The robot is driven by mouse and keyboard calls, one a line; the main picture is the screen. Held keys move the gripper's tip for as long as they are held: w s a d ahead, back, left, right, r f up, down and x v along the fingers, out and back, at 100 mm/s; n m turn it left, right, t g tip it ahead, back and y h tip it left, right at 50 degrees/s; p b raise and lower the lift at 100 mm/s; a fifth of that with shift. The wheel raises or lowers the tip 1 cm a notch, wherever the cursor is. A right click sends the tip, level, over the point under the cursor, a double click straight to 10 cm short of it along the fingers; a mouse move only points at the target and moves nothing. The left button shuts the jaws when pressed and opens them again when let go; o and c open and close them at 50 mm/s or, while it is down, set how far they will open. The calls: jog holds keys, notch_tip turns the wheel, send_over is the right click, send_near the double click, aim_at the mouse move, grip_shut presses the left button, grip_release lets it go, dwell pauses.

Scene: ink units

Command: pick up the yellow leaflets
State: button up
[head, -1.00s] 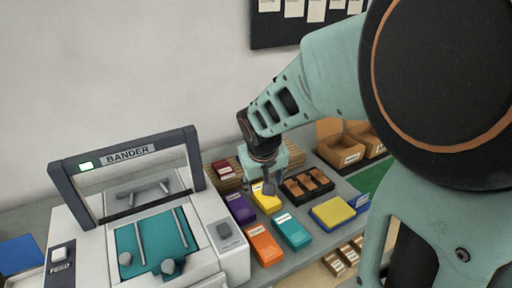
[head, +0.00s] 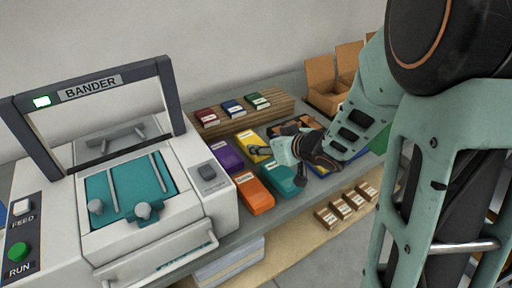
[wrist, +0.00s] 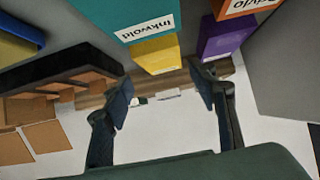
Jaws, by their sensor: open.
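The yellow leaflets (head: 251,141) are a small yellow pack on the bench, in a cluster with purple, orange and teal packs. In the wrist view the yellow pack (wrist: 157,54) shows just beyond the teal pack, its face partly cut off by it. My gripper (head: 279,165) is open and empty, tilted nearly level above the packs at the right of the yellow one. In the wrist view its two fingers (wrist: 162,92) stand apart, with the yellow pack above and between them. I cannot tell whether a finger touches any pack.
The purple pack (head: 223,156), orange pack (head: 254,195) and teal pack (head: 283,183) crowd around. The bander (head: 140,190) stands at left. A slatted rack (head: 236,121) with small packs is behind. A dark compartment tray (wrist: 60,80) and cardboard boxes (head: 327,97) lie right.

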aim_at(252, 141)
jog(key=b+x, duration=0.1)
jog(key=x, duration=0.7)
jog(key=shift+a, duration=0.25)
jog(key=shift+r, duration=0.1)
jog(key=c, duration=0.9)
jog(key=shift+c, duration=0.6)
jog(key=shift+r, duration=0.1)
